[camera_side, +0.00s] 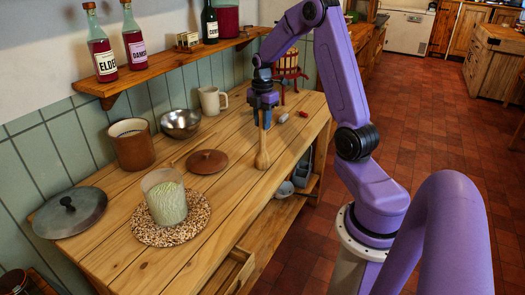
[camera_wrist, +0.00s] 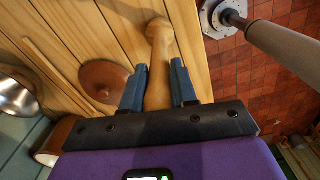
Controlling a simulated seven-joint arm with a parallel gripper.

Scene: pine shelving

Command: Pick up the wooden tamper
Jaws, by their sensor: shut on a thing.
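The wooden tamper (camera_side: 262,152) is pale and club-shaped, with a thicker round end pointing down over the pine worktop. My gripper (camera_side: 265,122) is above it, pointing down, and is shut on its upper part. In the wrist view the tamper (camera_wrist: 158,62) runs between the two blue fingers (camera_wrist: 158,88), with its rounded end away from the gripper. The tamper looks roughly upright. I cannot tell for sure whether its lower end touches the worktop.
On the worktop (camera_side: 150,262) to the left are a brown wooden lid (camera_side: 207,162), a glass jar (camera_side: 165,200) on a woven mat (camera_side: 193,230), a metal bowl (camera_side: 181,123) and a cream mug (camera_side: 212,101). A red press (camera_side: 288,68) stands behind. A bottle shelf (camera_side: 150,73) overhangs the back.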

